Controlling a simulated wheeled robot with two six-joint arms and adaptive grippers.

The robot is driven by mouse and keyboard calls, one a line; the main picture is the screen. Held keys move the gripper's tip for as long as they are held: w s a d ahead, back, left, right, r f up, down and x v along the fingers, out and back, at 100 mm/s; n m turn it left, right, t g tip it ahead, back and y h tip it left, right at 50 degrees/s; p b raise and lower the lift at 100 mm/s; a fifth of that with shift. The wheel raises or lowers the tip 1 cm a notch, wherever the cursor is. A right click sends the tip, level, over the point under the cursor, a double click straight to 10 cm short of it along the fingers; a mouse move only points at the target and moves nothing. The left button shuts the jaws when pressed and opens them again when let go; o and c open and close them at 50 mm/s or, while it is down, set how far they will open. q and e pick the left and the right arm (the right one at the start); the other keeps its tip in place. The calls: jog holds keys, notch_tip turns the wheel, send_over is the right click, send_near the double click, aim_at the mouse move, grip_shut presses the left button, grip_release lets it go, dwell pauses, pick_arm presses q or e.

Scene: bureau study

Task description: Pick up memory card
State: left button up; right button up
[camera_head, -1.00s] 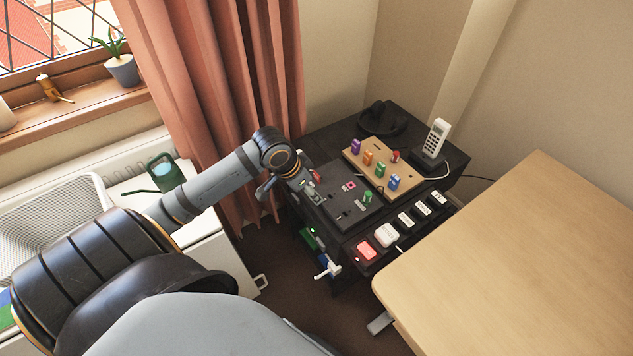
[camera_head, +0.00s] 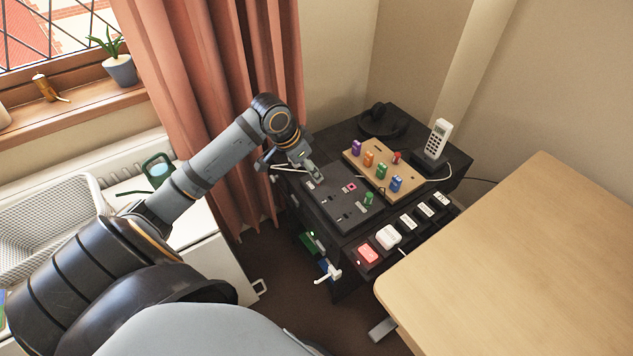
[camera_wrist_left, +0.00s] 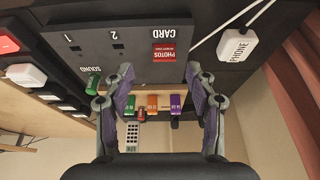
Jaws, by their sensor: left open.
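My left gripper (camera_head: 308,168) hangs over the back-left part of a dark panel (camera_head: 333,200) on the black cabinet. In the left wrist view the gripper (camera_wrist_left: 160,86) is open, with nothing between its fingers. Ahead of the fingers lies a small red piece (camera_wrist_left: 164,51) marked PHOTOS, beside the word CARD on the panel. I cannot tell whether it is a loose memory card or a fixed label. It is apart from the fingers. My right gripper is out of view.
A green stick (camera_head: 369,198) stands on the panel. Behind is a wooden board (camera_head: 352,160) with several coloured sticks. A white block (camera_wrist_left: 236,45) marked PHONE has a cable. A wooden desk (camera_head: 530,240) fills the right.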

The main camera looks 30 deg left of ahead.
aim_at(315, 183)
pick_arm(q)
jog(key=x, duration=0.1)
jog(key=b+x, duration=0.1)
jog(key=x, duration=0.3)
jog(key=shift+w+a, duration=0.25)
jog(key=shift+w, duration=0.05)
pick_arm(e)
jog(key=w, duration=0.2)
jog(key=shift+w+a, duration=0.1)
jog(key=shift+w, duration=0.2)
pick_arm(q)
jog(key=shift+c, duration=0.4)
jog(key=c, duration=0.8)
